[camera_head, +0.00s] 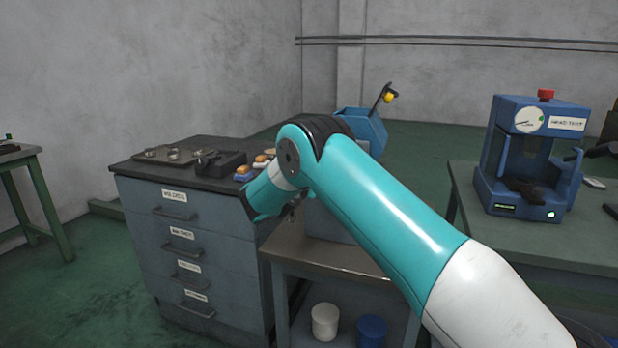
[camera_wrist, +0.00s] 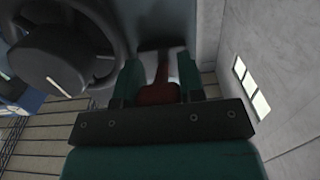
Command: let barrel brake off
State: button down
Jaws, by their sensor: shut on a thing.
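In the wrist view, the two teal fingers of my gripper (camera_wrist: 160,77) are closed around a dark red grip (camera_wrist: 157,94). A dark stem (camera_wrist: 162,65) runs from this grip up to a grey part at the top. I take it to be the brake lever, but its full shape and setting cannot be told. In the head view, a blue machine (camera_head: 366,127) stands behind my teal arm, which hides much of it. My fingertips and the red grip are hidden there.
A dark handwheel (camera_wrist: 68,55) is close on the left in the wrist view. In the head view, a yellow-knobbed lever (camera_head: 389,97) rises above the blue machine. A drawer cabinet (camera_head: 190,240) stands left, a blue test machine (camera_head: 530,155) right. Pots (camera_head: 325,322) sit below.

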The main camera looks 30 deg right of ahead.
notch_tip(320, 180, up, 2)
jog(key=shift+s+a+g+y+p, duration=0.15)
jog(key=shift+g+y+p, duration=0.75)
jog(key=shift+y+p, duration=0.25)
jog(key=shift+r+g+y+p, duration=0.6)
jog(key=shift+g+y+p, duration=0.2)
jog(key=shift+y+p, duration=0.35)
jog(key=r+g+y+p, duration=0.1)
jog(key=g+y+p, duration=0.1)
jog(key=p, duration=0.2)
jog(key=shift+r+y, duration=0.1)
jog(key=shift+y, duration=0.2)
jog(key=c, duration=0.7)
grip_release()
jog(key=shift+r, duration=0.1)
jog(key=v, duration=0.5)
jog(key=b+v, duration=0.1)
jog(key=v, duration=0.5)
jog(key=b+v, duration=0.1)
jog(key=v, duration=0.5)
jog(key=shift+w+r, duration=0.3)
